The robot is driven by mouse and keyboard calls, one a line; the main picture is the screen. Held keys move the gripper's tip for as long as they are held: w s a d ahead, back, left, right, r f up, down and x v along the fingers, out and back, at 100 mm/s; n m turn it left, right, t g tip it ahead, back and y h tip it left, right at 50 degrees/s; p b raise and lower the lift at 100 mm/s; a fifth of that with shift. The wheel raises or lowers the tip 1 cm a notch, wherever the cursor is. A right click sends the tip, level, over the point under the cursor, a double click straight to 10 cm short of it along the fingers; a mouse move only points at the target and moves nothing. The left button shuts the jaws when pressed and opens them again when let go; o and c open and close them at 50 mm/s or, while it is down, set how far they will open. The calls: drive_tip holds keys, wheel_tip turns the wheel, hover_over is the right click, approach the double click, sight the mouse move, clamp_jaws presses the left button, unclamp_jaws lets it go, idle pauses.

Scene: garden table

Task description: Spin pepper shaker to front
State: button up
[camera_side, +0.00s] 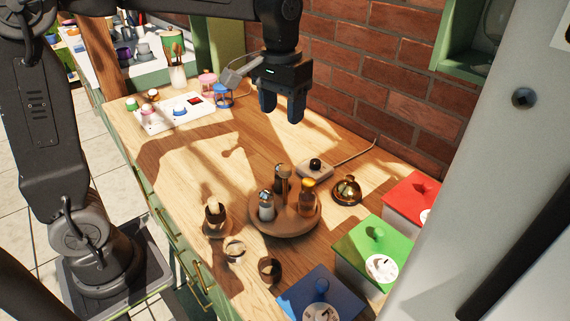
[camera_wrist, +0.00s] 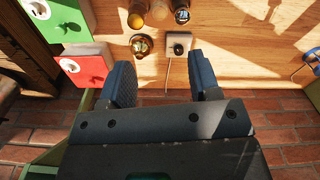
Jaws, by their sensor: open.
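A round wooden turntable (camera_side: 285,225) stands on the wooden counter in the side view, right of centre. On it stand a pale shaker with a metal top (camera_side: 266,206) at the front left, a dark brown shaker or mill (camera_side: 282,178) at the back, and an amber bottle (camera_side: 308,196) at the right. I cannot tell for sure which is the pepper shaker. My gripper (camera_side: 282,112) is open and empty, high above the counter behind the turntable. In the wrist view my gripper (camera_wrist: 162,85) shows both fingers apart with nothing between them; part of the turntable's load is at the top edge.
A small box with a black knob (camera_side: 315,166) and a brass bell (camera_side: 346,190) stand behind and right of the turntable. Red (camera_side: 412,196), green (camera_side: 375,245) and blue (camera_side: 318,292) boxes line the right. A small wooden pot (camera_side: 215,215) and two rings stand at the left. The counter's middle is clear.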

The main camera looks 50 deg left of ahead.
sight(285, 167)
drive_tip(key=f, duration=1.4)
drive_tip(key=shift+w, duration=0.3)
clamp_jaws()
